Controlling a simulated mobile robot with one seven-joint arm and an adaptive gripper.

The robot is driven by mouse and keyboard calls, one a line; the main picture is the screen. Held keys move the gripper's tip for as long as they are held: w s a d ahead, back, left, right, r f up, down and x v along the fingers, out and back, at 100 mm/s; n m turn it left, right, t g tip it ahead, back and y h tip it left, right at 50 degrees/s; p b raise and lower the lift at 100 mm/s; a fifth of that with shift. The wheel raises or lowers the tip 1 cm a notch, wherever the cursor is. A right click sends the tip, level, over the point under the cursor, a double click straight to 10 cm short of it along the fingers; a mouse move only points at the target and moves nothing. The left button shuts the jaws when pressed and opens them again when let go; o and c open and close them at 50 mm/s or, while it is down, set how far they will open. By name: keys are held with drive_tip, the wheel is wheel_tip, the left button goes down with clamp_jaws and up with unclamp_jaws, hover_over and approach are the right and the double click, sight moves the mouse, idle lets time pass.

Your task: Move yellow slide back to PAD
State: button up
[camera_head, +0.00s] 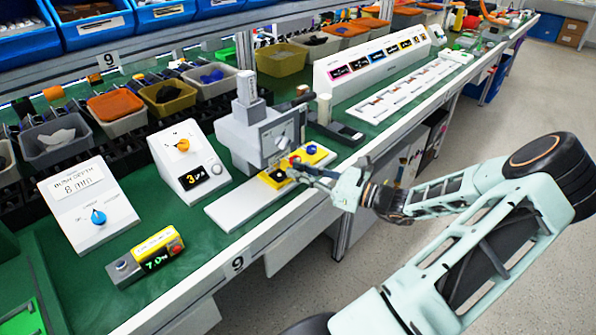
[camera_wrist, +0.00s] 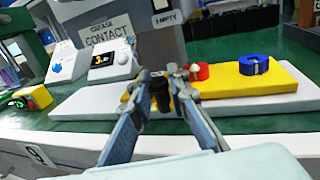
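The yellow slide (camera_wrist: 231,83) lies on a long white rail (camera_wrist: 75,105) in the wrist view. It carries a red knob (camera_wrist: 199,71), a blue knob (camera_wrist: 254,65) and a black post (camera_wrist: 160,92). The slide also shows in the head view (camera_head: 274,181), in front of a grey machine (camera_head: 238,135). My gripper (camera_wrist: 158,84) has its two fingers on either side of the black post, close to it. Whether both fingers press on the post is unclear. My gripper also shows in the head view (camera_head: 297,170). I cannot read a PAD label.
A sign reading CONTACT (camera_wrist: 108,36) and a label reading EMPTY (camera_wrist: 166,18) are on the machine. Left of it stand a white dial box (camera_head: 185,160), a larger blue-dial box (camera_head: 88,207) and a small yellow display unit (camera_head: 147,256). Bare rail lies left of the slide.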

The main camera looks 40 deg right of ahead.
drive_tip(key=shift+o, duration=0.9)
drive_tip(key=shift+d, duration=0.25)
drive_tip(key=v, duration=1.2)
drive_tip(key=shift+a, duration=0.1)
